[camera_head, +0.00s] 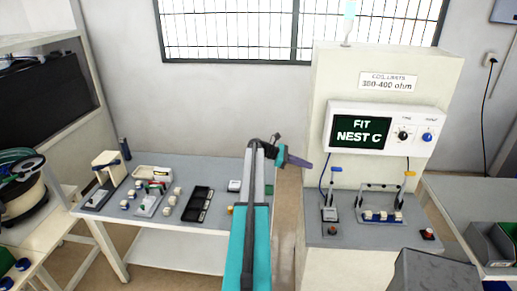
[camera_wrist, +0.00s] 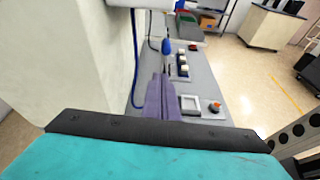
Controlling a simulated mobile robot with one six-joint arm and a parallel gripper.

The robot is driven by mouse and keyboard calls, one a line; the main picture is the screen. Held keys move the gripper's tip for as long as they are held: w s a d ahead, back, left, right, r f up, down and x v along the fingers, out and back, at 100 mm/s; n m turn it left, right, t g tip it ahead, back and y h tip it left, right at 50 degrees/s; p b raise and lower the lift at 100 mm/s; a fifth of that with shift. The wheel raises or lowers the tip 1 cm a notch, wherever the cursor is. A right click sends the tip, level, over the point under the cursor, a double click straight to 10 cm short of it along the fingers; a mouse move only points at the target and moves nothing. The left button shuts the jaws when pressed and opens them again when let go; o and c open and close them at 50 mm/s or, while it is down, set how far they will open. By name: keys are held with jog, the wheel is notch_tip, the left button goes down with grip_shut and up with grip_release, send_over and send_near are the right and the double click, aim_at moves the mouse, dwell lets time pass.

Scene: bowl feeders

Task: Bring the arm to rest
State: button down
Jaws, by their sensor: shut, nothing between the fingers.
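My arm rises in the middle of the head view, and my gripper (camera_head: 309,164) is held out in the air to the right, pointing at the test cabinet (camera_head: 325,100). Its purple fingers are together with nothing between them. In the wrist view my gripper (camera_wrist: 163,78) shows as closed purple fingers above the grey ledge of the cabinet. No touch with the cabinet or ledge can be made out.
A display box (camera_head: 381,130) reading "FIT NEST C" hangs on the cabinet. On the ledge below are fixtures with levers (camera_head: 383,210) and a red button (camera_head: 428,233). A grey table (camera_head: 220,172) with small parts and trays stands left.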

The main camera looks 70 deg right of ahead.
jog(key=shift+s, duration=0.1)
jog(key=w+a+f+t+h, duration=0.1)
jog(key=w+a+f+t, duration=0.3)
jog(key=w+a, duration=0.75)
jog(key=w+a+f+t, duration=0.1)
jog(key=w+a+f, duration=0.4)
jog(key=w+a, duration=0.6)
jog(key=w+a+f+t+h, duration=0.1)
jog(key=w+a+f+t, duration=0.3)
jog(key=w+a, duration=0.7)
jog(key=w+a+f+m+t+y, duration=0.1)
jog(key=w+a+f, duration=0.15)
jog(key=a, duration=1.15)
jog(key=w+a+f+t+y, duration=0.2)
jog(key=w+a, duration=0.2)
jog(key=a, duration=0.9)
jog(key=w+a+f+m+t+y, duration=0.1)
jog(key=w+a+f, duration=0.2)
jog(key=a, duration=1.1)
jog(key=s+a+y, duration=0.2)
jog(key=s+a, duration=0.1)
jog(key=a, duration=1)
jog(key=s+f+g+b, duration=0.5)
jog(key=s+f+b, duration=0.4)
jog(key=s+f, duration=1.6)
notch_tip(320, 180, down, 3)
jog(key=shift+s+m+b, duration=0.2)
jog(key=shift+m+b, duration=0.2)
